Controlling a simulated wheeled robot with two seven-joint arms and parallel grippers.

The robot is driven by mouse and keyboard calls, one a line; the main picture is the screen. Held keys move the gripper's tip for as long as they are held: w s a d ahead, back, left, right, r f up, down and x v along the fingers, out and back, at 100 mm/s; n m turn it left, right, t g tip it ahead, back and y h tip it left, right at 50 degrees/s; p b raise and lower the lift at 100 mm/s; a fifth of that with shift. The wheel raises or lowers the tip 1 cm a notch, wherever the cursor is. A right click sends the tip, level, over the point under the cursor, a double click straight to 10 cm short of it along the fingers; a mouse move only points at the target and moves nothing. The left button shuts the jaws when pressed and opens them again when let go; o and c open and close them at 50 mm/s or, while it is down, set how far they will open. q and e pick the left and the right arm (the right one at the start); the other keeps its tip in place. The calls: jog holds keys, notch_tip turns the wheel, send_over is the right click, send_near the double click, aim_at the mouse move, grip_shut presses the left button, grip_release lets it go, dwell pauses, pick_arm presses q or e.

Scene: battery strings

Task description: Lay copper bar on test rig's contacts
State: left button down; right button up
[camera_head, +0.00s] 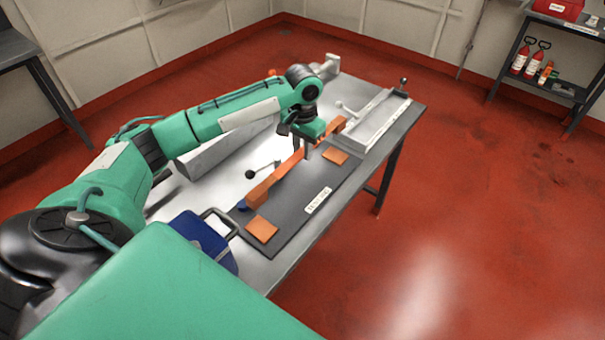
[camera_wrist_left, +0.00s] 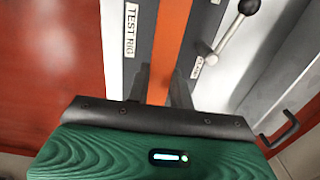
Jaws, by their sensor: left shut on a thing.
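The copper bar (camera_head: 273,183) is a long orange bar running diagonally across the table in the head view. My left gripper (camera_head: 307,149) is shut on it around its middle; in the wrist view the bar (camera_wrist_left: 172,38) passes between the two fingers (camera_wrist_left: 160,88). The test rig (camera_head: 292,215) is a dark plate with a white label. Its two orange contacts show as flat pads, a near one (camera_head: 262,229) and a far one (camera_head: 336,157). The bar appears left of both pads. I cannot tell its height above the plate. My right gripper is out of view.
A blue case (camera_head: 205,236) with a handle stands at the table's near end. A black-knobbed lever (camera_head: 262,170) is left of the bar. A grey tray-like fixture (camera_head: 380,122) fills the far right end. Red floor (camera_head: 460,210) is clear at right.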

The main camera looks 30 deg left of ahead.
pick_arm(q)
notch_tip(320, 180, down, 10)
jog(key=shift+f+p, duration=0.1)
jog(key=shift+p, duration=0.5)
jog(key=shift+f, duration=0.4)
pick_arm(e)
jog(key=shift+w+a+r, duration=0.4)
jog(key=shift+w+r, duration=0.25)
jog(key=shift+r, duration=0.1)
pick_arm(q)
jog(key=c, duration=1.2)
grip_release()
jog(key=shift+f, duration=0.15)
jog(key=shift+c, duration=0.2)
